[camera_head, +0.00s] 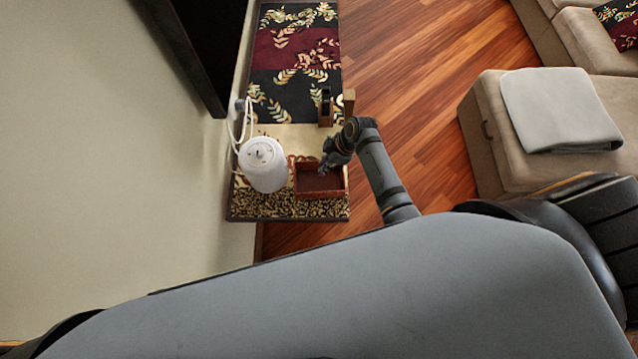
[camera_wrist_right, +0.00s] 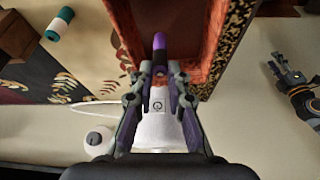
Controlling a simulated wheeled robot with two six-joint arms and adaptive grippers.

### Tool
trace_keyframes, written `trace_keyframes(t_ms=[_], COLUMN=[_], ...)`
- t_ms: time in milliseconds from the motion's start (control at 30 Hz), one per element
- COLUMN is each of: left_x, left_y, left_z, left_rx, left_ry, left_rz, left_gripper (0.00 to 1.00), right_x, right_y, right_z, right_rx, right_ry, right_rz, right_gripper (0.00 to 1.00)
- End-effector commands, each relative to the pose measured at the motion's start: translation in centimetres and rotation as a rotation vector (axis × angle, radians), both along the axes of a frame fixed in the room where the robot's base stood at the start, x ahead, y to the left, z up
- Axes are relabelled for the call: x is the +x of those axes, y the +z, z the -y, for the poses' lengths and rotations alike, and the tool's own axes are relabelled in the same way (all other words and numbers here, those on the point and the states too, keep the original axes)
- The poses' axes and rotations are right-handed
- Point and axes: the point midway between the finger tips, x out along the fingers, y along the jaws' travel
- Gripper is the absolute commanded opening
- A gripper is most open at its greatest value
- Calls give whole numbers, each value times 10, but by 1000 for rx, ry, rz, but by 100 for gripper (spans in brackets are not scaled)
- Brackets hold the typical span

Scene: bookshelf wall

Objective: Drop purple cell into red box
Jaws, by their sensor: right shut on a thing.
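My right gripper (camera_wrist_right: 159,70) is shut on the purple cell (camera_wrist_right: 159,43), a short dark cylinder with a purple end held between the fingertips. The red box (camera_head: 333,194) is an open, reddish-brown tray on the narrow table, and its wall also shows in the right wrist view (camera_wrist_right: 218,45). In the head view, my right gripper (camera_head: 324,169) is over the box's far side, and the cell is too small to make out there. In the wrist view, the cell appears over the box's opening. My left gripper (camera_wrist_right: 285,70) shows small at the right of the wrist view; its jaw state is unclear.
A white kettle (camera_head: 263,165) stands just left of the box. Brown upright blocks (camera_head: 326,107) stand beyond it. A teal and white cylinder (camera_wrist_right: 60,23) lies on the patterned table. A wall (camera_head: 110,150) borders the table's left; a beige ottoman (camera_head: 485,125) stands right.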

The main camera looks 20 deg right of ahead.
Motion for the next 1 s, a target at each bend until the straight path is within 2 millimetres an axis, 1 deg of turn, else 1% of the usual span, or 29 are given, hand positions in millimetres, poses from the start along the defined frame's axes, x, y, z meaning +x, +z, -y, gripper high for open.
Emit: trace_keyframes(t_ms=[33,233,267,400,467,767,867,967,1000], left_x=[0,0,0,0,0,0,0,0,0], left_y=[-4,-2,-2,-2,-2,-2,-2,-2,-2], left_z=[-1,-2,-3,-4,-4,-6,-5,-4,-4], left_rx=[1,3,3,4,4,7,6,5,5], left_ry=[0,-1,-1,-2,-2,-1,-1,-2,-2], left_rz=[0,0,0,0,0,1,1,1,1], left_gripper=[40,40,40,40,40,40,40,40,40], right_x=[0,0,0,0,0,0,-1,-4,-5], right_y=[-4,-2,-2,-2,-2,0,9,29,39], right_z=[0,0,0,0,0,1,5,13,17], right_rx=[0,0,0,0,0,0,-2,-3,-4], right_ry=[0,0,0,0,0,0,-1,0,0], right_rz=[1,1,1,1,1,1,3,4,4], right_gripper=[0,0,17,36,42,42,42,42,42])
